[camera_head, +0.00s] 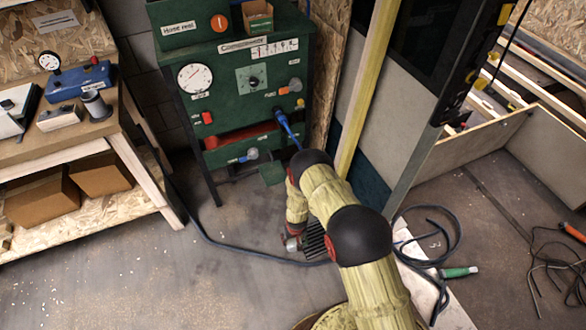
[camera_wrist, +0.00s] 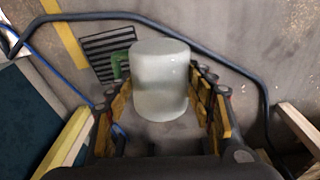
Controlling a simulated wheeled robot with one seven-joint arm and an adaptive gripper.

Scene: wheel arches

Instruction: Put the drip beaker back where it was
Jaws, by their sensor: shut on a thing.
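The drip beaker (camera_wrist: 160,82) is a pale, cloudy cylinder in the middle of the wrist view. My gripper (camera_wrist: 162,108) is shut on it, with yellow-padded fingers along its left and right sides. The beaker looks roughly upright in the picture and hides the floor behind it. In the head view my arm reaches down beside the green compressor cabinet (camera_head: 238,90); the beaker cannot be made out there, and my arm covers most of the gripper.
A dark striped floor grate (camera_wrist: 110,52) lies beyond the beaker, with a small green part near it. A dark hose (camera_head: 245,252) crosses the floor. A workbench (camera_head: 75,142) stands at left. Open floor (camera_head: 130,265) lies at the lower left. Coiled cable (camera_head: 440,240) lies at right.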

